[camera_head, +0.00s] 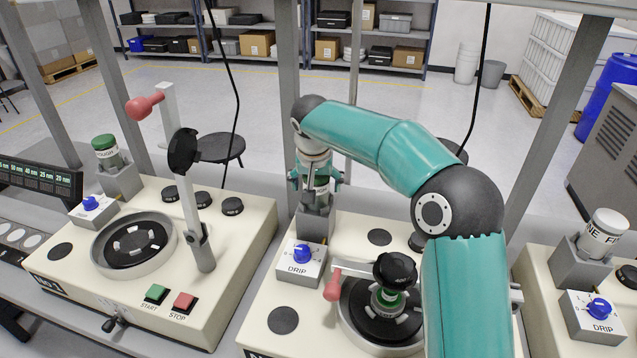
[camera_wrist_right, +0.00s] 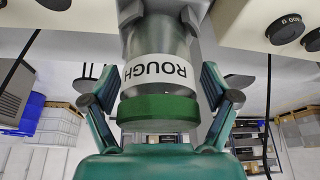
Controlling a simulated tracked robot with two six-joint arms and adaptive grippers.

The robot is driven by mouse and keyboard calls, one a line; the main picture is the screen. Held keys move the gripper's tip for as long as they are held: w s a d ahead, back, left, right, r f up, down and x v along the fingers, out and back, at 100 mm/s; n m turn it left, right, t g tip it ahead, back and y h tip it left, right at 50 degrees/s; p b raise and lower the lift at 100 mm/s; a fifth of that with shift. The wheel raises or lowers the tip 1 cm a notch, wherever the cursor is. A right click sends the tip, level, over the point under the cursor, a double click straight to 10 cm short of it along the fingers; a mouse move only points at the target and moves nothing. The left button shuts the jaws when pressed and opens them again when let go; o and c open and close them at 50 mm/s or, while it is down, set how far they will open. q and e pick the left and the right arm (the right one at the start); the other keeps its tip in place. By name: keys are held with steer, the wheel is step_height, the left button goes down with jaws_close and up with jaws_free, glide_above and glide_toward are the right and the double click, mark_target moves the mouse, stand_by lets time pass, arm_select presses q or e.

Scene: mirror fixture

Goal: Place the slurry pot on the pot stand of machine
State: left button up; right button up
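The slurry pot, labelled ROUGH with a green cap (camera_wrist_right: 158,108), fills the middle of the right wrist view. In the head view it is partly hidden behind my right gripper (camera_head: 316,182), at the grey pot stand (camera_head: 316,222) of the middle machine (camera_head: 262,318). The pot looks upright and in line with the stand; full seating cannot be told. In the right wrist view the fingers of my right gripper (camera_wrist_right: 160,98) stand on both sides of the pot, with small gaps showing, so it looks open around it. My left gripper is not in view.
A similar green-capped pot (camera_head: 106,152) stands on the left machine. A white-capped pot (camera_head: 603,232) stands on the right machine. A lever with a red handle (camera_head: 333,287) lies over the middle machine's plate. Frame posts rise behind the machines.

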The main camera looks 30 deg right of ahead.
steer(key=shift+r, duration=0.2)
steer(key=v, duration=1.2)
steer(key=shift+s+f, duration=0.15)
